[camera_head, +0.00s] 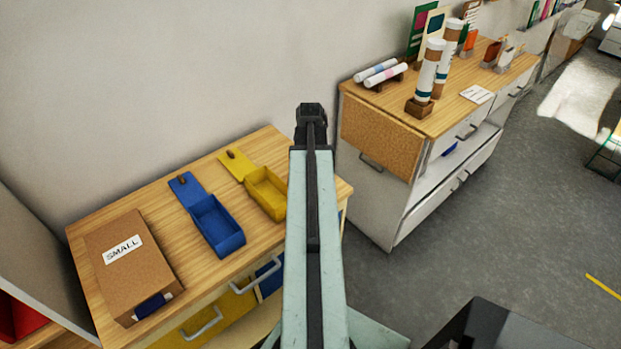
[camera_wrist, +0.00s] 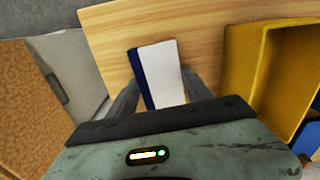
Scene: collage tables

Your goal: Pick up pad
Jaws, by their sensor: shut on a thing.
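The pad (camera_wrist: 165,72), with a white face and a dark blue side, stands between the two fingers of my gripper (camera_wrist: 160,84) in the wrist view. The fingers are shut on it, one on each side, over or at the wooden tabletop (camera_wrist: 115,22). I cannot tell whether the pad touches the table. In the head view, my arm runs up the middle and hides the pad; the end of my arm (camera_head: 311,115) shows dark near the wall.
The wooden table (camera_head: 165,205) holds an open yellow box (camera_head: 268,193), an open blue box (camera_head: 217,226) and a cardboard box marked SMALL (camera_head: 130,265) with a dark blue item at its front. A white cabinet (camera_head: 371,205) with a cork panel (camera_head: 380,137) stands right; grey floor (camera_head: 450,240) is clear.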

